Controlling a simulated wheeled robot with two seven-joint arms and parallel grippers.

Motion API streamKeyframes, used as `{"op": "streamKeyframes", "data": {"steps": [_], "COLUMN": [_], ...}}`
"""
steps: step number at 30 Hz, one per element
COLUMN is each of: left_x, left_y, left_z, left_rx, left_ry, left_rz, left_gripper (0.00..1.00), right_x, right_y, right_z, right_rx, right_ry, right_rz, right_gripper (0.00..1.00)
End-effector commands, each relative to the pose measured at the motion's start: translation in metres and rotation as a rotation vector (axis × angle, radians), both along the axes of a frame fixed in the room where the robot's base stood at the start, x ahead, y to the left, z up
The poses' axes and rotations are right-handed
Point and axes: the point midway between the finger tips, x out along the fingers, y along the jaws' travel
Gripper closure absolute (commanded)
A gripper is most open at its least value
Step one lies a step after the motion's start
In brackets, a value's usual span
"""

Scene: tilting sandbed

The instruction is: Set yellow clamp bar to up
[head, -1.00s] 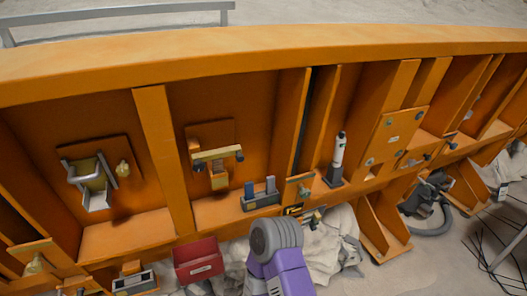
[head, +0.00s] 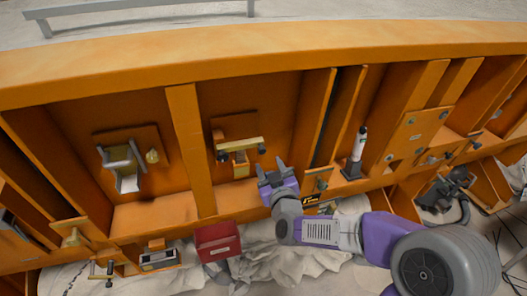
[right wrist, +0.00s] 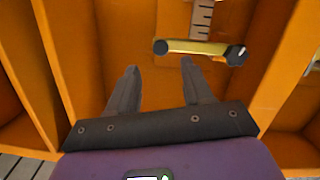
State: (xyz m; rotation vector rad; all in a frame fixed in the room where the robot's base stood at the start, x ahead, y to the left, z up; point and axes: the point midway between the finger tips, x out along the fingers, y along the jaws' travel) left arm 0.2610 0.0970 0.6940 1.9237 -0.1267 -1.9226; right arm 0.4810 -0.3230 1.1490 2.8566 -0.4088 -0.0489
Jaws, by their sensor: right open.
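The yellow clamp bar (head: 240,145) lies nearly level across a small bracket on an orange backplate, with dark knobs at its ends. My right gripper (head: 272,170) is open, below and to the right of the bar in the head view. In the right wrist view its two fingers (right wrist: 158,85) point toward the panel, with the bar beyond their tips. The fingers look empty and apart from the bar. My left gripper is not in view.
Orange ribs (head: 190,150) wall the bay on both sides. A grey-handled latch (head: 124,165) is in the bay to the left. A red box (head: 217,240) stands below. A white-and-black cylinder (head: 358,150) stands to the right.

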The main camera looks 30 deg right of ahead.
Motion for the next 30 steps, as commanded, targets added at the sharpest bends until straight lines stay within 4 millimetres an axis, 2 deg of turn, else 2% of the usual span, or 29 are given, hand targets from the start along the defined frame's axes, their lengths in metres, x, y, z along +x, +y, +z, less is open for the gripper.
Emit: {"op": "streamKeyframes", "data": {"steps": [13,18,26,30], "left_x": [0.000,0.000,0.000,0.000], "left_y": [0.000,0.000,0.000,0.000], "left_z": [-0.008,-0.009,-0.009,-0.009], "left_rx": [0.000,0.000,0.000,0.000], "left_ry": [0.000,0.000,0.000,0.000], "left_rz": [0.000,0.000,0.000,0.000], "left_gripper": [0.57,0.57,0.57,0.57], "right_x": [0.058,0.068,0.069,0.069], "right_y": [-0.017,-0.019,-0.019,-0.019], "right_z": [-0.001,-0.001,-0.001,-0.001], "right_rx": [-0.002,-0.002,0.001,0.000], "right_ry": [0.002,0.002,0.002,0.001], "right_rz": [0.001,0.002,0.001,0.002], "right_gripper": [0.50,0.50,0.50,0.70]}}
